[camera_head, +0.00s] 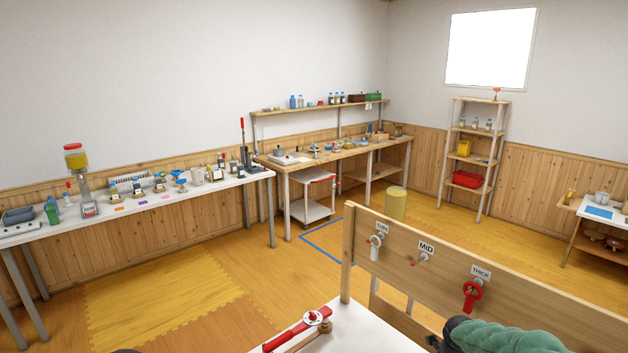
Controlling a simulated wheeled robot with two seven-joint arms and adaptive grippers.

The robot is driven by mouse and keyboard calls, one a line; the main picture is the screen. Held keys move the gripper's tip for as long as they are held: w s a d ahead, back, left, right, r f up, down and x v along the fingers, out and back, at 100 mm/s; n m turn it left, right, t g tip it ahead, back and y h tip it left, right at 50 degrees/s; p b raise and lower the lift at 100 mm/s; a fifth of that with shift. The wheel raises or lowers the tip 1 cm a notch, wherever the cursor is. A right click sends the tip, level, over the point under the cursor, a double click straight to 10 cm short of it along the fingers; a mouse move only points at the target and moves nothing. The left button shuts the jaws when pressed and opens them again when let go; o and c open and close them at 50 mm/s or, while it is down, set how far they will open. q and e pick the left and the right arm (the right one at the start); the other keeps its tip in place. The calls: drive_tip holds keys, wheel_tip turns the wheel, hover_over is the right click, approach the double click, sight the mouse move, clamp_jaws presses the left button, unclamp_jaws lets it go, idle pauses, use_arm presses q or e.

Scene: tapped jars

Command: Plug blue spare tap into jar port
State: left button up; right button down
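A jar (75,159) with a red lid and yellow contents stands high on a grey stand at the left end of the long white table. Several small pieces with blue tops stand along that table, one of them a blue tap-like piece (180,177). They are too small to tell which is the spare tap, and I cannot make out an open jar port. My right arm, in a green sleeve, comes in at the lower right. A dark piece (434,342) shows at its left end, with no clear fingers. My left gripper is not in view.
A white-topped table (345,338) bears a red-handled tool. Yellow floor mats (160,300) lie clear before the white table (225,181). A wooden bench (345,155) stands at the back.

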drive_tip(key=shift+s+a+f+g+p, duration=0.3)
drive_tip(key=shift+s+a+f+p, duration=0.1)
drive_tip(key=shift+s+a, duration=0.35)
idle(0.3)
drive_tip(key=shift+a, duration=0.1)
drive_tip(key=shift+a+r, duration=0.2)
drive_tip(key=shift+r, duration=0.1)
drive_tip(key=shift+d, duration=0.15)
idle(0.3)
drive_tip(key=shift+r, duration=0.15)
drive_tip(key=shift+d+r+p, duration=0.2)
drive_tip(key=shift+r+p, duration=0.25)
drive_tip(key=shift+r, duration=0.15)
drive_tip(key=shift+r+p, duration=0.3)
drive_tip(key=shift+r, duration=0.4)
drive_tip(key=shift+w+r, duration=0.15)
drive_tip(key=shift+r, duration=0.25)
